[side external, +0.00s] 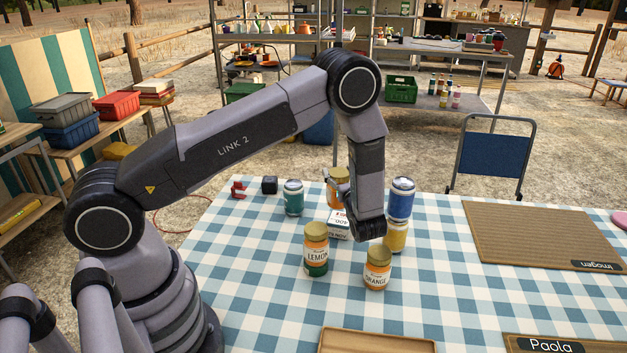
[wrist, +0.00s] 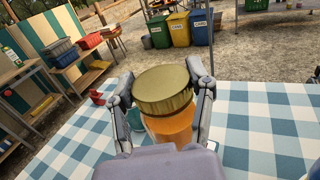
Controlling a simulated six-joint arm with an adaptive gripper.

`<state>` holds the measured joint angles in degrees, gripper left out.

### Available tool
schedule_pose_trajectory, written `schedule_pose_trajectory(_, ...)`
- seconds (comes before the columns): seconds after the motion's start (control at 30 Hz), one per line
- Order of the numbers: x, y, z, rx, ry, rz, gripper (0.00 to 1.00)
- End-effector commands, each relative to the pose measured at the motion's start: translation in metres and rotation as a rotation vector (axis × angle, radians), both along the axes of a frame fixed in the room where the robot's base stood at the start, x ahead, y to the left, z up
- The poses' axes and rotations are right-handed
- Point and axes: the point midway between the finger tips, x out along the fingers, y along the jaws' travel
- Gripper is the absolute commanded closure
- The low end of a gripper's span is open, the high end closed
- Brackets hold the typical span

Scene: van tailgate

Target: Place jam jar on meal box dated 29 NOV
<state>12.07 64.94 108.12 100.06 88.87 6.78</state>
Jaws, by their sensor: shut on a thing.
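My gripper (wrist: 163,90) is shut on a jar with a gold lid (wrist: 163,88) and orange contents. In the side external view this held jar (side external: 338,188) is upright, partly hidden by my gripper, and its label cannot be read. A small white box (side external: 339,226) with dark printing stands just below it in the picture. Its print is partly covered, so I cannot read the full date or tell whether the jar touches it.
A blue can (side external: 401,199) appears stacked on a yellow can (side external: 396,238), close right of my gripper. A teal can (side external: 293,198), a dark cube (side external: 269,185) and a red object (side external: 238,190) stand left. A woven mat (side external: 540,238) lies right. The checked cloth's front left is clear.

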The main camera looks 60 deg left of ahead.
Motion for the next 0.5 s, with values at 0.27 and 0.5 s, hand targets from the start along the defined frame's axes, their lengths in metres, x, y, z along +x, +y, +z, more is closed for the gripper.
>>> schedule_pose_trajectory(0.27, 0.015, 0.003, -0.024, 0.000, 0.001, 0.001, 0.87)
schedule_pose_trajectory(0.5, 0.015, 0.003, -0.047, 0.001, -0.002, 0.000, 0.87)
